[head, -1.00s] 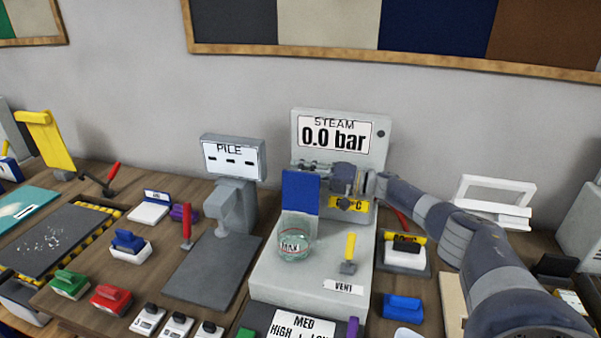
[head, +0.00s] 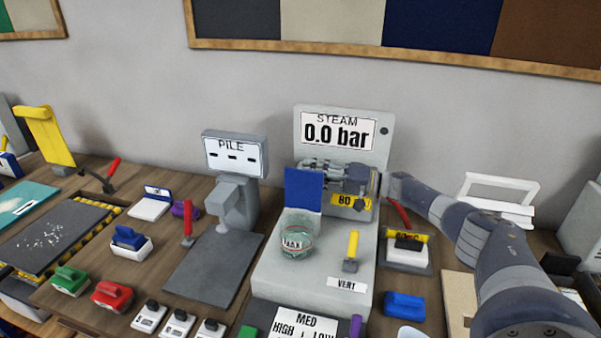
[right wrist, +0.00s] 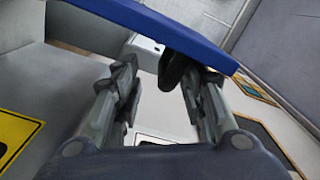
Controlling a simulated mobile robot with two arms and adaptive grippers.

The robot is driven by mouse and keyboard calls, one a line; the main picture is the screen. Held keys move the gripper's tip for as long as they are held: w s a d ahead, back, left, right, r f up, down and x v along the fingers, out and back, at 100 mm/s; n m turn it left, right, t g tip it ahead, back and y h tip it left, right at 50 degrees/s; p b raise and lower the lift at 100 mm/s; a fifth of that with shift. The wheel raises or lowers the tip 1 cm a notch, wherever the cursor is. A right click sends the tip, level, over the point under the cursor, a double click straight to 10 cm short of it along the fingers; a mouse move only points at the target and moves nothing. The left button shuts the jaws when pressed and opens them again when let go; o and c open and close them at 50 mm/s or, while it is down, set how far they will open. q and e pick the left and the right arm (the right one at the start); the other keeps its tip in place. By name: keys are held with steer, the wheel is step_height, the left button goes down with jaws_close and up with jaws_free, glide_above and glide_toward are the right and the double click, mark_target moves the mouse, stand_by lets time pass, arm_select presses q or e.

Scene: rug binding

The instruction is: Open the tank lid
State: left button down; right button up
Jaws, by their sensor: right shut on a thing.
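The tank lid (head: 303,190) is a blue panel standing upright behind the round glass tank (head: 296,240) on the grey steam unit. The tank is open at the top and has a label on its front. My right gripper (head: 314,167) is at the upper part of the lid, in front of the steam display. In the right wrist view the blue lid (right wrist: 190,35) crosses the top, and its dark knob (right wrist: 176,70) is between the fingers of my right gripper (right wrist: 155,78), which is shut on it. My left gripper is not in view.
The steam unit's display (head: 342,129) reads 0.0 bar. A yellow vent lever (head: 352,246) stands right of the tank. The pile gauge (head: 235,157) is to the left. A blue block (head: 404,305) and several stamps crowd the bench around the unit.

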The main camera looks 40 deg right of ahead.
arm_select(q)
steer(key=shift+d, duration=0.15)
arm_select(e)
steer(key=v, duration=0.9)
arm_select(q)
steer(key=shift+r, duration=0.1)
arm_select(e)
steer(key=shift+d+f, duration=0.1)
steer(key=shift+d, duration=0.1)
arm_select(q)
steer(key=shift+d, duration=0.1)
